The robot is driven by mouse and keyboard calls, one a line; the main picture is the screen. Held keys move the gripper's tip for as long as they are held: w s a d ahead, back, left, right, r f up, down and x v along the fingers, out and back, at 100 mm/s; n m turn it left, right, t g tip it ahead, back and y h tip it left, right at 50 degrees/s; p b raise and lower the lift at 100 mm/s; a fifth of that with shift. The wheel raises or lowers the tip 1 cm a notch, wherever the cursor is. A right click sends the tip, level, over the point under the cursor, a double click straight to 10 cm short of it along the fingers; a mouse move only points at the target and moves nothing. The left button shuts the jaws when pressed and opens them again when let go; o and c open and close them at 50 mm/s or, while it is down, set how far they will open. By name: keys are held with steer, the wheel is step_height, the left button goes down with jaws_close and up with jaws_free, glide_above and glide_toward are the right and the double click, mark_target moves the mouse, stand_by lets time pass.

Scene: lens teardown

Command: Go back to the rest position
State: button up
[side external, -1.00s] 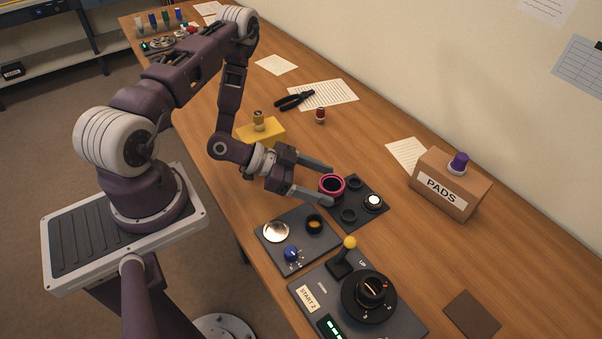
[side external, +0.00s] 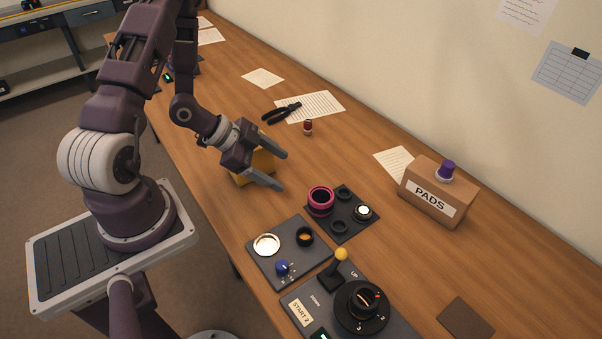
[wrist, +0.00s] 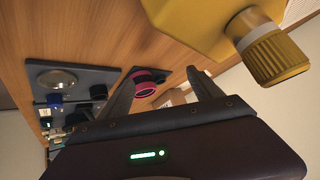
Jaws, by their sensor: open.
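My gripper (side external: 282,170) is open and empty, with its two fingers spread above the table. In the side external view it hangs in front of the yellow block (side external: 262,163), which is partly hidden behind it. The wrist view shows the yellow block (wrist: 190,22) close to the camera, with a ridged brass-coloured knob (wrist: 270,50) on it. A pink-rimmed dark ring (side external: 320,200) stands on a dark tray (side external: 352,226), apart from the fingers. The ring also shows between the fingers in the wrist view (wrist: 147,83).
A dark plate (side external: 262,268) holds a silver disc and a blue knob. A control panel (side external: 318,300) with a yellow-topped lever (side external: 341,254) is at the front. The PADS box (side external: 438,192) is at the right. Pliers (side external: 282,112) and a small red bottle (side external: 308,128) lie farther back.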

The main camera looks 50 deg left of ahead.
steer(key=w+a+r+n+g+y, duration=0.1)
steer(key=a+r+n+y, duration=0.15)
steer(key=r, duration=0.55)
steer(key=a+r+n+y, duration=0.15)
steer(key=r+y, duration=0.25)
steer(key=r, duration=0.5)
steer(key=s+d+r+n+h, duration=0.1)
steer(key=s+d+r+n, duration=0.1)
steer(key=s+d+r, duration=0.2)
steer(key=s+d+r+n+g+h, duration=0.1)
steer(key=s+d+r, duration=0.4)
steer(key=s+d, duration=0.5)
steer(key=shift+s+d+r+n, duration=0.15)
steer(key=shift+s+r+n, duration=0.1)
steer(key=shift+s+n, duration=0.75)
steer(key=shift+s, duration=0.1)
